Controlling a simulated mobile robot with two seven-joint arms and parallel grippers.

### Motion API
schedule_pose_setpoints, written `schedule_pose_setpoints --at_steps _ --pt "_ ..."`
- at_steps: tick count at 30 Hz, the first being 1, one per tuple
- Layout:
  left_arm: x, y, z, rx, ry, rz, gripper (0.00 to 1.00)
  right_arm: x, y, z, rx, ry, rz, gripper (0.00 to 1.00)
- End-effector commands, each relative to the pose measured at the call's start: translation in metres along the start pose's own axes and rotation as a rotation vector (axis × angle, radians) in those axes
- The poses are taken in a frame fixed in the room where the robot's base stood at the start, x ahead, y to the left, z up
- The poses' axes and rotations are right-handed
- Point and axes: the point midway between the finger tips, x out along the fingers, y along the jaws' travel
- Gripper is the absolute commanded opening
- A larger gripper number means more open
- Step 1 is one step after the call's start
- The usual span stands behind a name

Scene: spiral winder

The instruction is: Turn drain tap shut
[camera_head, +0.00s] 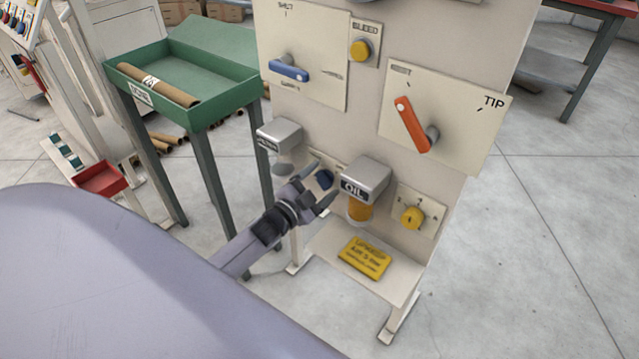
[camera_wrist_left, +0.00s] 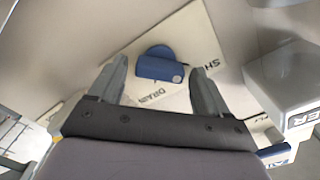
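The drain tap is a small blue knob (camera_head: 325,178) on a pale plate low on the machine panel. In the left wrist view it shows as a blue handle (camera_wrist_left: 160,67) on a round base, beside the letters "DRAIN" and "SH". My left gripper (camera_head: 319,184) is in front of the tap with its fingers spread. In the wrist view the open fingers (camera_wrist_left: 157,76) point at the tap, one on each side in the picture. Nothing is held between them. I cannot tell whether either finger touches it. My right gripper is out of view.
A grey "OIL" box (camera_head: 366,176) with an amber cup juts out right of the tap. Another grey box (camera_head: 280,134) juts out at its upper left. A green tray table (camera_head: 225,62) stands left.

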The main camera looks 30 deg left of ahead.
Motion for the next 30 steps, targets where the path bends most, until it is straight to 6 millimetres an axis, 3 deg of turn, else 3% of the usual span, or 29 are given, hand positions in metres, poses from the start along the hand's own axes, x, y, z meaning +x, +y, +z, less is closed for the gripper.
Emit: schedule_pose_setpoints --at_steps 11,24,30 --pt "-0.005 0.001 0.001 0.006 -0.003 0.003 0.79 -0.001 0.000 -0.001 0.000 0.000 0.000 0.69" --pt "-0.059 0.000 0.000 0.004 -0.002 0.002 0.79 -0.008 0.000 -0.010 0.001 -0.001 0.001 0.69" --pt "-0.071 0.001 0.000 0.004 -0.001 0.002 0.79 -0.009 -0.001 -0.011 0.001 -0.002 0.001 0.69"
